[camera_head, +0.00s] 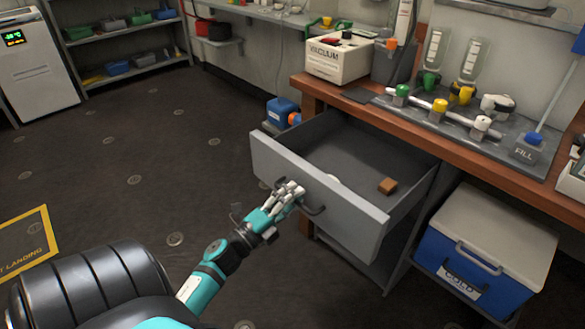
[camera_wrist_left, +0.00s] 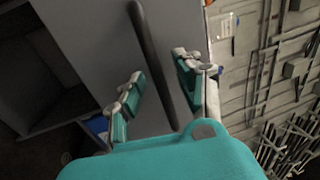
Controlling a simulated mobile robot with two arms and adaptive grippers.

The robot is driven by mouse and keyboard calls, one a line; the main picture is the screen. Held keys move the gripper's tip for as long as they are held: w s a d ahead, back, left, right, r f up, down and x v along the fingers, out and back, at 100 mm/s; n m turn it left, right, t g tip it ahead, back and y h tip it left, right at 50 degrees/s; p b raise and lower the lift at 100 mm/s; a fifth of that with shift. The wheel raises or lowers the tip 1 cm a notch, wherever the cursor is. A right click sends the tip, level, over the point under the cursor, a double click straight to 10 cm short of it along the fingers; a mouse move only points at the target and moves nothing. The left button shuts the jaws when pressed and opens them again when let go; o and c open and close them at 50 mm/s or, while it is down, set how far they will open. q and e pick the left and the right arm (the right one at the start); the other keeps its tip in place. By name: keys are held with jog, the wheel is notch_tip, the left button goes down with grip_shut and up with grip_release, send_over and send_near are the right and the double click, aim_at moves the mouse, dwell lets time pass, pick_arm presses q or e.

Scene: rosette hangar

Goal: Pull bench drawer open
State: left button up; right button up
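The bench drawer (camera_head: 330,195) is pulled well out from under the wooden bench, its grey front facing me. Inside it lie a small brown block (camera_head: 387,186) and a white item (camera_head: 333,179), partly hidden by the drawer front. My left gripper (camera_head: 290,190) is at the dark bar handle (camera_head: 313,210) on the drawer front. In the left wrist view the handle (camera_wrist_left: 150,50) runs between the two spread fingers (camera_wrist_left: 158,80), with gaps visible on both sides. My right gripper is not in view.
The wooden bench (camera_head: 450,168) carries a white vacuum box (camera_head: 340,58) and a valve manifold. A blue and white cold box (camera_head: 485,250) stands below, right of the drawer. A blue container (camera_head: 282,110) stands left of the bench. The dark floor at left is clear.

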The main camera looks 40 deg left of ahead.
pick_arm(q)
jog(key=shift+s, duration=0.15)
jog(key=v, duration=1.1)
jog(key=shift+s, duration=0.3)
jog(key=shift+a+f, duration=0.1)
jog(key=shift+f, duration=0.1)
